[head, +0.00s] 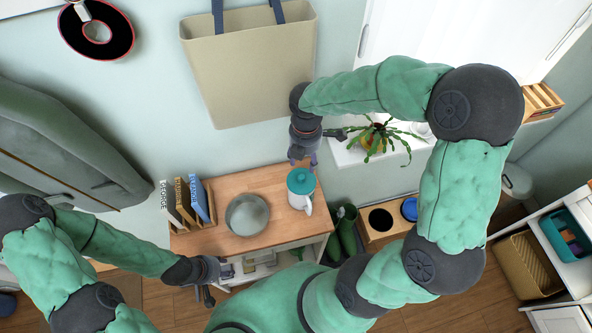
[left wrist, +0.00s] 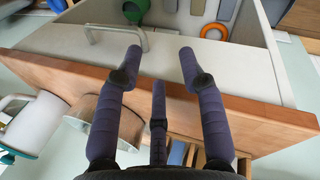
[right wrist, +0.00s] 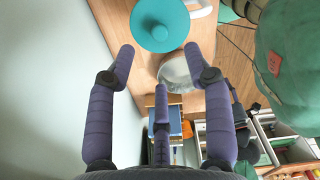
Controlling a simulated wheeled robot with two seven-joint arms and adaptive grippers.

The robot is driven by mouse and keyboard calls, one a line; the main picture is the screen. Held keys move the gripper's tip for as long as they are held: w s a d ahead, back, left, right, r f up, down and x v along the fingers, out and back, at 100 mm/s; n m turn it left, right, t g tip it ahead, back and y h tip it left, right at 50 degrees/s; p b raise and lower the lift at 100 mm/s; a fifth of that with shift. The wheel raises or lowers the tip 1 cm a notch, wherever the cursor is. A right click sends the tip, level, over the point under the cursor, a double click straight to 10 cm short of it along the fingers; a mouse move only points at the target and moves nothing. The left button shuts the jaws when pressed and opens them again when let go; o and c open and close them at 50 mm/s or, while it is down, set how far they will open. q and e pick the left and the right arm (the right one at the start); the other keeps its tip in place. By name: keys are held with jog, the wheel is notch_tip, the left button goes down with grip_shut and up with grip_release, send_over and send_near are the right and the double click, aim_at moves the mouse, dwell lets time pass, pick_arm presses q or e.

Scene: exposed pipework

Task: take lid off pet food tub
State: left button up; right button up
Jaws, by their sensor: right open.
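The pet food tub (head: 299,202) is white with a side handle and stands upright at the right end of the wooden top. Its teal lid (head: 301,180) is seated on it; the lid also shows in the right wrist view (right wrist: 160,22). My right gripper (head: 302,158) is open and empty, just above and behind the lid, apart from it. My left gripper (head: 212,283) is open and empty in front of the cabinet's front edge, as the left wrist view (left wrist: 161,50) also shows. The white tub appears inverted at the left of that view (left wrist: 32,122).
A grey bowl (head: 247,215) sits left of the tub on the wooden top (head: 215,238). Books (head: 187,202) stand at its left end. A canvas bag (head: 248,65) hangs behind. A plant (head: 375,139) stands to the right, near my right arm.

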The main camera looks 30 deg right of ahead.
aim_at(302, 176)
jog(key=f, duration=0.3)
jog(key=shift+s+f, duration=0.4)
jog(key=shift+w+f+b, duration=0.25)
jog(key=shift+f+b, duration=0.05)
jog(key=shift+f, duration=0.4)
jog(key=f, duration=0.5)
jog(key=shift+w+a+b, duration=0.25)
jog(key=shift+w+b, duration=0.05)
jog(key=shift+b, duration=0.05)
jog(key=shift+r, duration=0.1)
jog(key=shift+c, duration=0.3)
jog(key=c, duration=1)
